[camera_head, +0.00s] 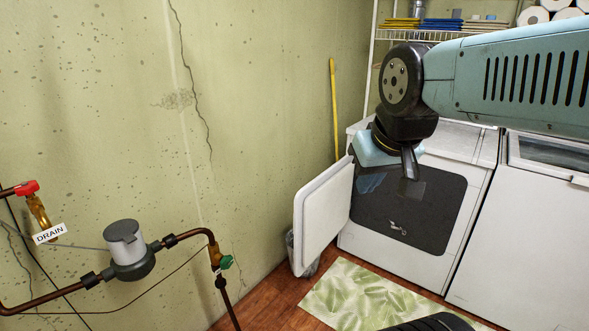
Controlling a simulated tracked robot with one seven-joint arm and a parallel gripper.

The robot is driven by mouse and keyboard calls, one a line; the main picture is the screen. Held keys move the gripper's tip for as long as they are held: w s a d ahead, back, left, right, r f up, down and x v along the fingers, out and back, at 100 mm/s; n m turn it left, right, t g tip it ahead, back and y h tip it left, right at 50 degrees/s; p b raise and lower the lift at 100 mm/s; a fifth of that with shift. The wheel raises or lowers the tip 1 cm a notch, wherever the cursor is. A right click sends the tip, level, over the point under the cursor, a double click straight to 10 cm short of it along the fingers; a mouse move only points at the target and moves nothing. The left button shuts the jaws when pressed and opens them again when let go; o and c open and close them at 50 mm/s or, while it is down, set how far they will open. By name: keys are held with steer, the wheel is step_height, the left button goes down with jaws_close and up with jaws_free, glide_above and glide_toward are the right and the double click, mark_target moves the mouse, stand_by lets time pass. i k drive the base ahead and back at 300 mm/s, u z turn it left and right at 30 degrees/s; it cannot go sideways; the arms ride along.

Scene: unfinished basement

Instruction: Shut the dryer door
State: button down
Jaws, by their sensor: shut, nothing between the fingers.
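The white dryer (460,145) stands against the back wall, right of centre. Its white door (325,214) stands open, hinged at the left side of the dark front opening (410,212) and swung out toward the room. My gripper (410,168) hangs from the arm that reaches in from the upper right. Its fingers are shut and empty, pointing down. In the picture it overlaps the upper part of the dark opening, to the right of the door. I cannot tell its exact distance from the dryer. The arm hides part of the dryer top.
A white washer (530,230) stands right of the dryer. A bin (311,262) is partly hidden behind the door. A leafy mat (365,297) lies on the floor in front. A yellow pole (334,110) leans at the wall. Copper pipes with a meter (126,245) are at left.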

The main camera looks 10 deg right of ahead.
mark_target(322, 207)
steer(key=z, duration=0.3)
steer(key=i, duration=0.9)
steer(key=z, duration=0.65)
